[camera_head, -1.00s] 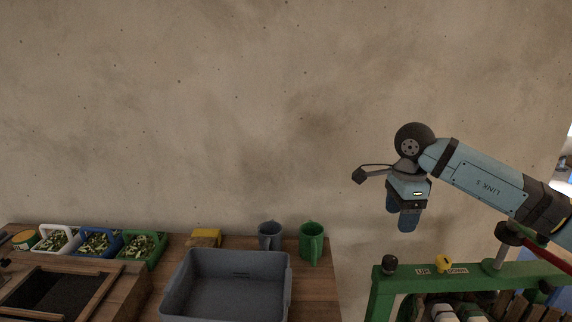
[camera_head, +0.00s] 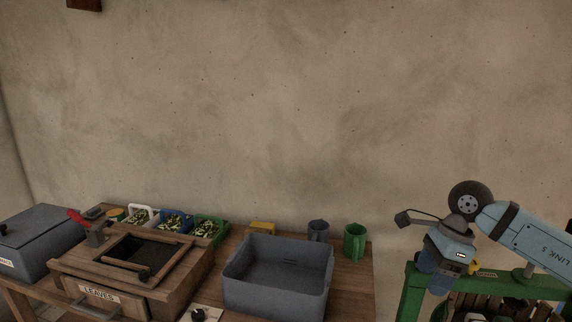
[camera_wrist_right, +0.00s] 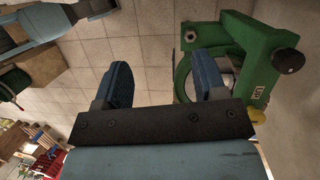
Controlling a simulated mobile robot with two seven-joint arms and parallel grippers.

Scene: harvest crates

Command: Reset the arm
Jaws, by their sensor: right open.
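My right gripper (camera_head: 433,278) hangs from my blue arm at the right of the head view, in front of a green frame (camera_head: 414,290). In the right wrist view my right gripper (camera_wrist_right: 163,85) shows its two blue fingers apart, with nothing between them but tiled floor below. The green frame (camera_wrist_right: 247,45) stands close to the right finger in that view. My left gripper is in neither view.
A wooden table holds a grey bin (camera_head: 278,292), a green mug (camera_head: 354,241), a grey mug (camera_head: 318,231), a yellow block (camera_head: 262,228) and small baskets of leaves (camera_head: 209,230). A wooden box labelled LEAVES (camera_head: 100,297) and a grey lidded box (camera_head: 40,238) stand left.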

